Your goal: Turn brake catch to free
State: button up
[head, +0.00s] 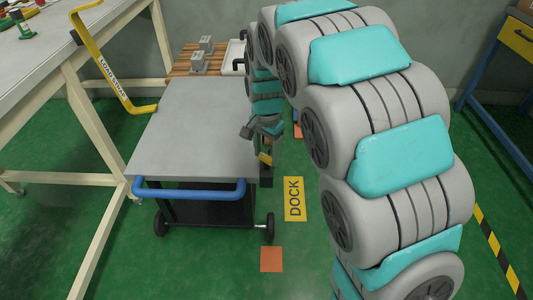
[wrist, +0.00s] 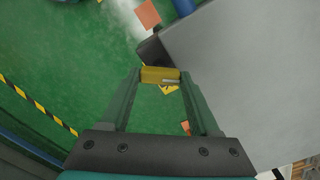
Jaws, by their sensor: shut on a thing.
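The brake catch (head: 265,158) is a small yellow piece at the right side of a grey-topped cart (head: 190,130), above a dark block. In the wrist view the yellow catch (wrist: 160,75) lies across between my two green fingertips. My gripper (wrist: 160,82) is shut on it; in the head view my gripper (head: 267,148) reaches down beside the cart's right edge. The dark block (wrist: 151,50) shows just beyond the catch, next to the cart top's corner. Any free or locked marking is too small to read.
The cart has a blue handle (head: 190,190) and black wheels. A yellow DOCK plate (head: 294,199) and an orange square (head: 271,259) lie on the green floor. A workbench stands left, with a bent yellow bar (head: 113,77) beside it. Behind is a slatted surface (head: 181,65) with grey blocks.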

aim_at(267, 156)
jog(key=n+b, duration=0.1)
jog(key=n, duration=0.3)
jog(key=shift+n+b, duration=0.55)
jog(key=shift+n, duration=1.05)
jog(key=o, duration=1.4)
jog(key=shift+c, duration=0.2)
jog(key=shift+r, duration=0.1)
notch_tip(267, 156, up, 8)
jog(key=shift+f, duration=0.15)
